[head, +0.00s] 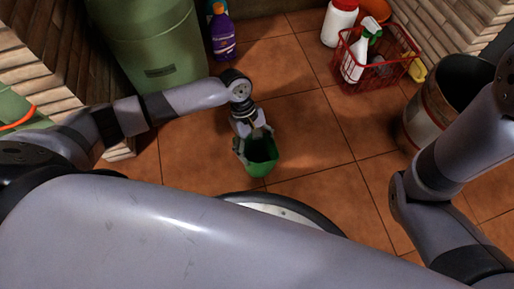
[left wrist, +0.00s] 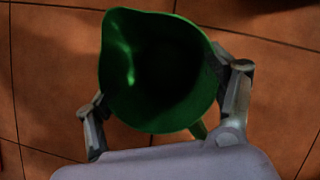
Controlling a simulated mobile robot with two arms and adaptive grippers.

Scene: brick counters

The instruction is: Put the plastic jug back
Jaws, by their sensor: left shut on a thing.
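A green plastic jug (head: 262,157) is held by my left gripper (head: 246,139) above the tiled floor, in the middle of the head view. The left wrist view looks into the jug's open, dark inside; the jug (left wrist: 155,75) sits between the two fingers of my left gripper (left wrist: 165,108). A small green piece of the jug, perhaps its handle, sticks out near the right finger. My right arm comes in at the right of the head view, but its gripper is not in view.
A large green container (head: 150,45) stands at the back left beside a purple bottle (head: 222,38). A red basket (head: 372,78) with a white spray bottle (head: 356,62) is at the back right, near a white tub (head: 340,22). A metal bin (head: 424,122) stands at right. The middle floor is clear.

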